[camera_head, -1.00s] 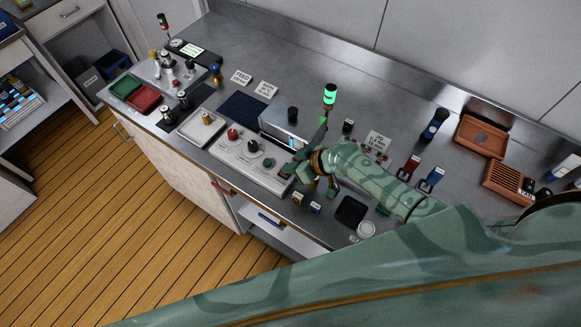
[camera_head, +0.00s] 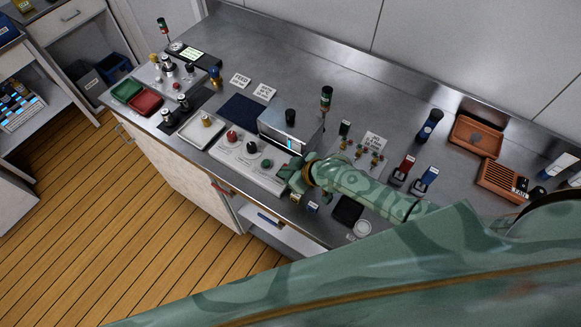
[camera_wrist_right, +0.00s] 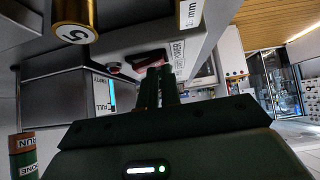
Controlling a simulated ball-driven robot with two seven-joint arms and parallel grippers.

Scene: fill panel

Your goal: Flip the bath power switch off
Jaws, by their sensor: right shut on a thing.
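The bath power switch (camera_wrist_right: 150,58) shows in the right wrist view as a small dark red part beside a "POWER" label (camera_wrist_right: 179,52), on the light panel. In the head view my right gripper (camera_head: 290,176) is at the right end of the white control panel (camera_head: 232,155) and hides the switch. In the right wrist view its fingers (camera_wrist_right: 161,84) are close together with their tips at the switch, shut on it. The switch's exact position is hard to tell. The metal bath (camera_head: 285,128) stands just behind the panel. My left gripper is not in view.
An unlit signal tower (camera_head: 326,98) stands behind the bath. Small cubes (camera_head: 312,208) and a black pad (camera_head: 348,210) lie near the front edge.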

